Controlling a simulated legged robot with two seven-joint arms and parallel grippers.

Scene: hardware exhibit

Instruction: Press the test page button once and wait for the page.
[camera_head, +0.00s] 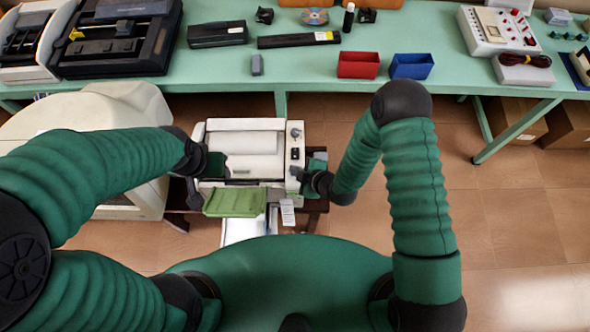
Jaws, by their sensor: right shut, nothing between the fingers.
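A white printer (245,138) stands low in front of the bench. Its right side has a narrow control panel (295,138) with a round grey knob and a dark switch. I cannot tell which control is the test page button. My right gripper (303,176) is shut and empty at the panel's lower right edge; whether it touches is unclear. My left gripper (214,166) is by the printer's left side, and its fingers are too small and dark to read. A green tray (236,202) sticks out at the printer's front. White sheet-like material (243,229) lies below it.
The green bench (450,80) runs behind, with a red bin (358,65), a blue bin (411,67) and a white device with red knobs (490,30). A large beige machine (115,110) stands left. Cardboard boxes (520,122) sit under the bench. Floor at right is clear.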

